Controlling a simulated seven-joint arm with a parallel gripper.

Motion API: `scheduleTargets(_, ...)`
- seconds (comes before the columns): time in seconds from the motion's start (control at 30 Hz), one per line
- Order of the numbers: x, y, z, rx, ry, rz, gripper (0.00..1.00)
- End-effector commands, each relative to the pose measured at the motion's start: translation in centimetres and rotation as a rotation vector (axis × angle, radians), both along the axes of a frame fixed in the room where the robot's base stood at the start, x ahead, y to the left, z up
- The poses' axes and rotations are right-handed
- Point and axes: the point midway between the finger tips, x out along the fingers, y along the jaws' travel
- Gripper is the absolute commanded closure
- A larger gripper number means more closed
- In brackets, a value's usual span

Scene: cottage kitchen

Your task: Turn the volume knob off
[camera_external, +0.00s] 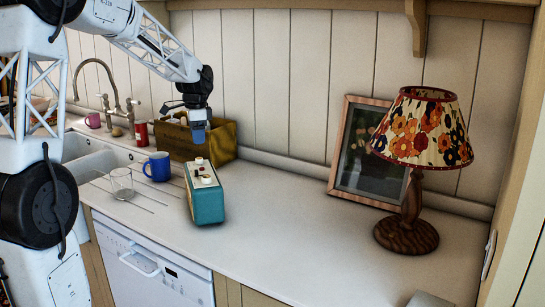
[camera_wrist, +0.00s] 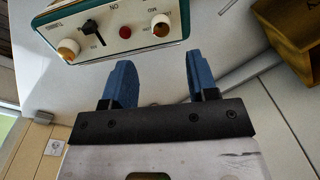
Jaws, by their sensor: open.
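A teal radio (camera_external: 208,203) stands upright on the worktop, its pale control panel facing up. In the wrist view the radio's panel (camera_wrist: 110,17) carries one white and brass knob (camera_wrist: 68,48) at the left and another (camera_wrist: 160,27) at the right. A black lever (camera_wrist: 92,29) and a red button (camera_wrist: 125,31) lie between them. The small lettering is hard to read, so I cannot tell which knob is the volume one. My gripper (camera_external: 198,138) hangs above the radio, apart from it. In the wrist view its blue fingers (camera_wrist: 160,82) are spread with nothing between them.
A wooden crate (camera_external: 222,142) stands close behind the radio. A blue mug (camera_external: 157,167) and a clear glass (camera_external: 122,184) stand to its left near the sink (camera_external: 92,160). A picture frame (camera_external: 335,187) and a lamp (camera_external: 420,130) stand at the right. The worktop between is clear.

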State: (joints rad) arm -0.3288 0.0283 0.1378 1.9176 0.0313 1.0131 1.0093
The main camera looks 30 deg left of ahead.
Motion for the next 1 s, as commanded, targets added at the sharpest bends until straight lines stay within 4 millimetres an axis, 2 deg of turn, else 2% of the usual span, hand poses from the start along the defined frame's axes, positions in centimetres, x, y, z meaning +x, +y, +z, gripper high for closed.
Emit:
scheduleTargets(0.57,0.1,0.1,-0.7,0.0,0.001,-0.002,0.47)
scheduleTargets(1.0,0.3,0.3,-5.5,-0.001,0.001,-0.003,0.47)
